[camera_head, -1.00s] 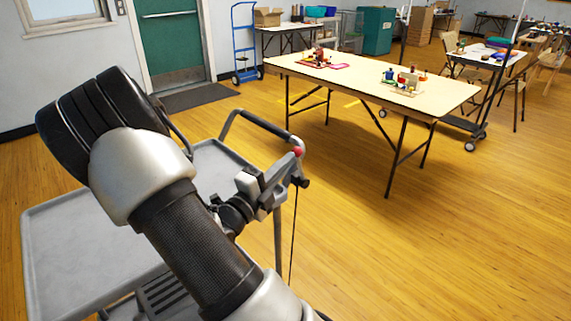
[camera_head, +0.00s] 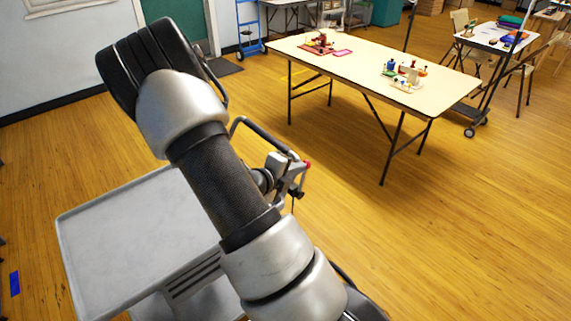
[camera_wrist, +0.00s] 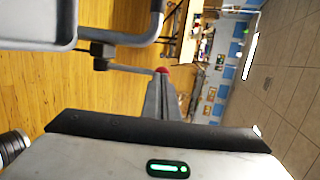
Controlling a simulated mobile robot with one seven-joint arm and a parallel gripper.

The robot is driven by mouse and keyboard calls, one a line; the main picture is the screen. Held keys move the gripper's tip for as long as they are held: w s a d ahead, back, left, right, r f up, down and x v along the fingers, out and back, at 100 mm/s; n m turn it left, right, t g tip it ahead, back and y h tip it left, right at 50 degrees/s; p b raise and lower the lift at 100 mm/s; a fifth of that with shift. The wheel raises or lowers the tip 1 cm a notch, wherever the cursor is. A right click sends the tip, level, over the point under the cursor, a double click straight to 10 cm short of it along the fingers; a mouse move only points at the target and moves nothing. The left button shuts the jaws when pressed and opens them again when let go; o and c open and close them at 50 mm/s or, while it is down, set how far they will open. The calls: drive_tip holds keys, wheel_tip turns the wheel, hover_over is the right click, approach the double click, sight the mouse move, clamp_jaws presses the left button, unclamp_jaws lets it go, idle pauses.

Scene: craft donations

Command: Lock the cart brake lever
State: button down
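The grey cart (camera_head: 130,236) stands at lower left in the head view, partly hidden behind my arm. Its dark push handle (camera_head: 262,133) rises at its far right corner. The brake lever's red knob (camera_head: 308,164) shows beside the handle's right end, and in the wrist view the knob (camera_wrist: 162,70) ends a thin grey lever (camera_wrist: 130,68) from a dark pivot on the cart. My gripper (camera_head: 295,178) is at the knob; in the wrist view its fingers (camera_wrist: 163,82) look together, with their tips right at it. Whether they touch it I cannot tell.
A long folding table (camera_head: 365,65) with small craft items stands beyond the cart to the right. A blue hand truck (camera_head: 248,30) is by the green door at the back. The wooden floor right of the cart is clear.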

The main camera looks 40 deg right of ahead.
sight(309, 163)
drive_tip(key=d+y+p, duration=0.1)
drive_tip(key=d, duration=0.1)
drive_tip(key=d+y+p, duration=0.1)
drive_tip(key=d+y, duration=0.1)
drive_tip(key=shift+w+d+f+m, duration=0.15)
drive_tip(key=shift+d+f+m, duration=0.05)
drive_tip(key=shift+m, duration=0.1)
drive_tip(key=shift+d+f+g+y, duration=0.25)
drive_tip(key=shift+d+g+y, duration=0.05)
drive_tip(key=shift+y, duration=0.3)
drive_tip(key=shift+d+f, duration=0.3)
drive_tip(key=shift+w+d+f+b, duration=0.1)
drive_tip(key=shift+d+f+b, duration=0.25)
drive_tip(key=shift+d, duration=0.2)
drive_tip(key=shift+w+d+f+b, duration=0.1)
drive_tip(key=shift+d+f+b, duration=0.15)
drive_tip(key=shift+d+b, duration=0.25)
drive_tip(key=shift+d, duration=0.1)
drive_tip(key=shift+r, duration=0.1)
